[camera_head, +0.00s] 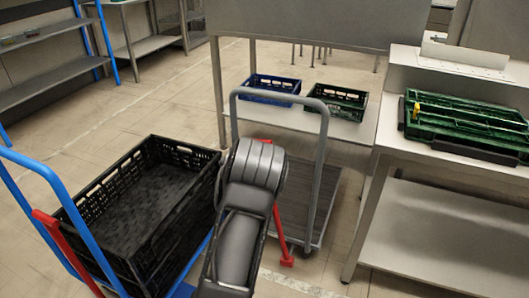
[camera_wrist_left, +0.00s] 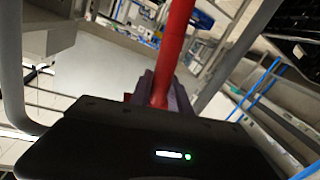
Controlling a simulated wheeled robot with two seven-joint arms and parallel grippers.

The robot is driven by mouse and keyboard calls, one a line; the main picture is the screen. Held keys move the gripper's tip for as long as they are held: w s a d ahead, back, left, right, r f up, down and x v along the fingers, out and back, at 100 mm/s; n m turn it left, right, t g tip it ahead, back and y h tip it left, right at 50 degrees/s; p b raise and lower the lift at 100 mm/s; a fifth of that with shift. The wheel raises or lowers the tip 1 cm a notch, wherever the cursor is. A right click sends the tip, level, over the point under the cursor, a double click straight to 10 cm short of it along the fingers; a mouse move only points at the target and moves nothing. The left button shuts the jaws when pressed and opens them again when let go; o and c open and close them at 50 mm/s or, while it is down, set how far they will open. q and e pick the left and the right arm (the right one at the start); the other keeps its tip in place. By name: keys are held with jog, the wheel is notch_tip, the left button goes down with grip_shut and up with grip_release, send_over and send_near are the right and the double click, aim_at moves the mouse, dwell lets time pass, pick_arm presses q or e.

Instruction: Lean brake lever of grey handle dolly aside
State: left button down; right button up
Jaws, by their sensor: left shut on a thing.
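The grey handle dolly (camera_head: 325,205) stands in the middle of the head view, with a tall grey handle and a dark flat deck. Its red brake lever (camera_head: 280,232) shows below my arm, slightly tilted, with its foot near the floor; the part higher up is hidden behind my arm. In the left wrist view the red lever (camera_wrist_left: 176,38) runs up between the fingers of my left gripper (camera_wrist_left: 160,88), which is shut on it. In the head view my arm hides the fingers. My right gripper is not in view.
A blue handle dolly (camera_head: 45,170) with its own red lever (camera_head: 62,245) carries a black crate (camera_head: 150,215) close on the left. A table with a blue crate (camera_head: 272,88) and a green crate (camera_head: 338,102) stands behind. Green crates (camera_head: 465,125) lie on the right bench.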

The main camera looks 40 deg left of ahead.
pick_arm(q)
jog(key=c, duration=1.7)
grip_release()
jog(key=shift+s+a, duration=0.3)
jog(key=shift+a, duration=0.1)
jog(key=o, duration=0.5)
jog(key=shift+a+f, duration=0.1)
jog(key=shift+a, duration=0.1)
jog(key=shift+c, duration=0.2)
jog(key=shift+w+d, duration=0.1)
jog(key=shift+d, duration=0.05)
jog(key=shift+s+d, duration=0.15)
jog(key=shift+s, duration=0.05)
jog(key=v, duration=0.7)
jog(key=shift+s+p, duration=0.15)
jog(key=shift+p, duration=0.2)
